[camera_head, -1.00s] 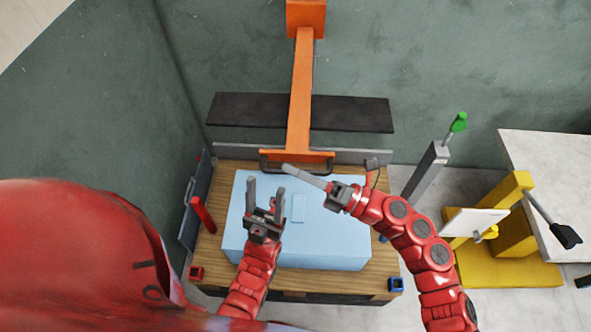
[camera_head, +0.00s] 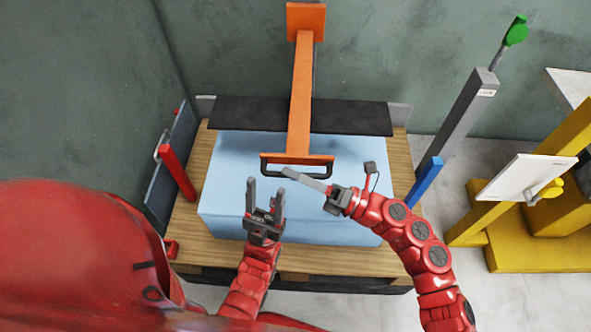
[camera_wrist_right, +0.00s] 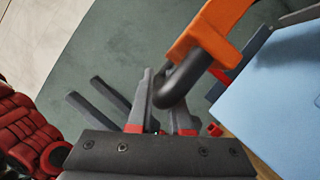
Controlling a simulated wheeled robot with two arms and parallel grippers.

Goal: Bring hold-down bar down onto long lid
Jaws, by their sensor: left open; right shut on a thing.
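The orange hold-down bar (camera_head: 301,95) stretches from an upper bracket toward me, its crosspiece and black handle (camera_head: 316,173) standing in front of a light blue block. My right gripper (camera_head: 287,173) is shut on the handle's left part; the right wrist view shows the black handle (camera_wrist_right: 186,78) between the fingers. The light blue block (camera_head: 335,215) lies below on a wooden pallet. I cannot tell whether the block or the long dark board (camera_head: 350,116) behind the bar is the long lid. Whether the bar touches either is unclear. My left gripper (camera_head: 266,190) is open and empty in front of the block.
A grey post with a green handle (camera_head: 514,32) and a yellow stand (camera_head: 490,225) are farther right. A wall is behind.

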